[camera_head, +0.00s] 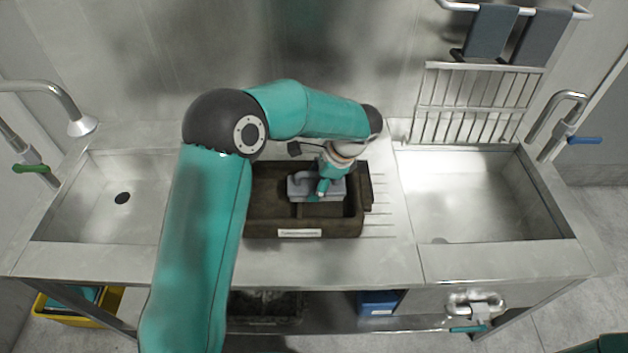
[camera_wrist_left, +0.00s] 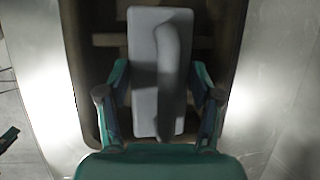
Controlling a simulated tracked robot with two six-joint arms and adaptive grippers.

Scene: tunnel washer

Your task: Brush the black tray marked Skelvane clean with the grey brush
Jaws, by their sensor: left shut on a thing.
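The dark tray (camera_head: 270,222) sits on the steel drainboard between two sinks, with a white label on its front side too small to read. It looks brownish black inside. My left gripper (camera_head: 325,186) reaches down into the tray and is shut on the grey brush (camera_head: 303,188), right of the tray's middle. In the left wrist view the brush (camera_wrist_left: 146,65) shows as a grey block with a raised handle, between the fingers of the gripper (camera_wrist_left: 160,105). The tray (camera_wrist_left: 75,40) lies beneath it there. The brush's underside is hidden. My right gripper is not in view.
A left sink (camera_head: 105,205) and a right sink (camera_head: 480,195) flank the drainboard, each with a tap. A wire rack (camera_head: 475,105) leans at the back right, below hanging grey cloths (camera_head: 490,32). A yellow crate (camera_head: 75,318) and a blue box (camera_head: 378,303) are below.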

